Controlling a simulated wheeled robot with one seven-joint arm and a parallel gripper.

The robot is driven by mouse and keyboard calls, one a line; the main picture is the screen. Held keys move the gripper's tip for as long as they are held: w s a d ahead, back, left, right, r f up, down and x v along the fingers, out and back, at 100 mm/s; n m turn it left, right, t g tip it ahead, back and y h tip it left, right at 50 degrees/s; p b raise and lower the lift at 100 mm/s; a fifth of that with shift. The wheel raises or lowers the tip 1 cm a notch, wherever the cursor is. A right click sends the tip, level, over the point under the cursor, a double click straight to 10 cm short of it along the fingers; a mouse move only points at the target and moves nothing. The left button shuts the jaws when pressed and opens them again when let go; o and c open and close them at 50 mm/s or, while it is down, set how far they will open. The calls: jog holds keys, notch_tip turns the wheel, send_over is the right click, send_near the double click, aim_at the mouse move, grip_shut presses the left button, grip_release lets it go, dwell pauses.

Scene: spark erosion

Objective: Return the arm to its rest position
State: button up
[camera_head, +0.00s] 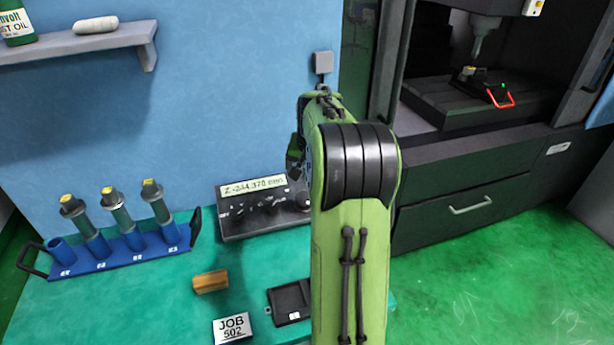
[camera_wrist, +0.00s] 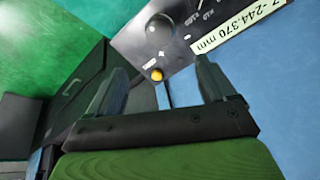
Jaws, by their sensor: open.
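My green arm (camera_head: 350,240) rises through the middle of the head view and bends over at its black-banded joint. My gripper (camera_wrist: 160,78) shows in the wrist view with its two dark fingers spread apart. Nothing is held between them. Beyond the fingers are the grey readout panel (camera_wrist: 128,45) with a round knob and a small orange button, and the blue wall. In the head view the gripper is mostly hidden behind my arm.
A blue rack (camera_head: 130,259) with several tool holders stands left on the teal table. The readout box (camera_head: 250,222) sits by the wall. A brown block (camera_head: 210,282), JOB 502 card (camera_head: 232,328) and black tray (camera_head: 279,304) lie in front. The machine (camera_head: 480,150) stands right.

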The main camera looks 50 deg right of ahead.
dwell(0.7)
jog(key=s+a+r+n+t, duration=0.1)
jog(key=s+a+r+n, duration=0.2)
jog(key=a, duration=0.7)
jog(key=s+a+r+n, duration=0.2)
jog(key=a+r, duration=0.2)
jog(key=a, duration=0.6)
jog(key=s+a+f+n+t+y, duration=0.1)
jog(key=s+a+n, duration=0.5)
jog(key=s+a, duration=0.6)
jog(key=s+f+y, duration=0.1)
jog(key=s+f, duration=0.1)
jog(key=s, duration=0.1)
jog(key=shift+a+n, duration=0.3)
